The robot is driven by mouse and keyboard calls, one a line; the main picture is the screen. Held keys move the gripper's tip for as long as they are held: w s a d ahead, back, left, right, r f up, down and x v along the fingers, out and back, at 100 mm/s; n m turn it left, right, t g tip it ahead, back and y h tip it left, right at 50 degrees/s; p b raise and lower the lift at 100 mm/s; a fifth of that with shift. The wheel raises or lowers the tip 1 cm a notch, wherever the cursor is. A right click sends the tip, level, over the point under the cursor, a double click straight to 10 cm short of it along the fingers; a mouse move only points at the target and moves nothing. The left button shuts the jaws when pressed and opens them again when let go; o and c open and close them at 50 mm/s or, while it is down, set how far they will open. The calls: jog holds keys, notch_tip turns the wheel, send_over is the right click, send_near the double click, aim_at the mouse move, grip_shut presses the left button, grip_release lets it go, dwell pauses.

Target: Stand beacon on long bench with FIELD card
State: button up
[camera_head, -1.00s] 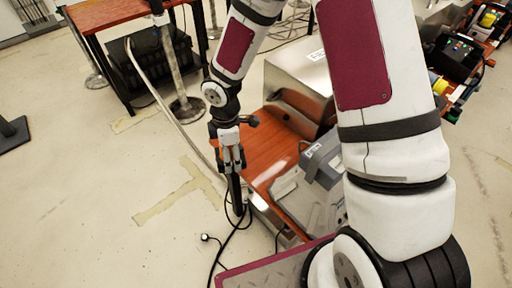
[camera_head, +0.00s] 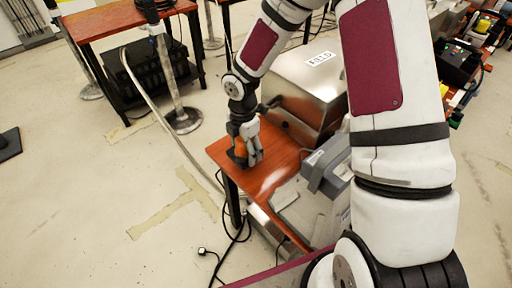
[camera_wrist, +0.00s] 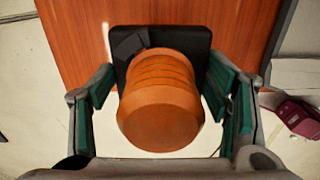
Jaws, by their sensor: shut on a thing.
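The beacon (camera_wrist: 160,100) is an orange ribbed dome on a square black base. In the wrist view it sits between the two green-padded fingers of my gripper (camera_wrist: 164,85), which is shut on it. In the head view my gripper (camera_head: 247,160) points down at the near left end of the wooden bench (camera_head: 272,160), with the orange beacon (camera_head: 240,148) partly hidden by the fingers. The beacon looks upright, its base over the bench top (camera_wrist: 75,45); I cannot tell whether it touches. A white card (camera_head: 320,59), apparently reading FIELD, lies on a metal box on this bench.
The metal box (camera_head: 300,88) stands behind my gripper. A grey device (camera_head: 327,163) is to its right. Black cables (camera_head: 237,235) hang by the bench's near end. Another wooden table (camera_head: 120,18) and a post (camera_head: 172,80) stand at the upper left.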

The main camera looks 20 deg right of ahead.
jog(key=w+d, duration=0.1)
jog(key=d, duration=0.2)
jog(key=w+d, duration=0.1)
jog(key=shift+w+d+f, duration=0.2)
jog(key=shift+w+f, duration=0.05)
jog(key=shift+w, duration=0.05)
jog(key=shift+d+f, duration=0.1)
jog(key=shift+f, duration=1.65)
jog(key=shift+f+b, duration=0.15)
jog(key=shift+b, duration=0.15)
jog(key=o, duration=1.4)
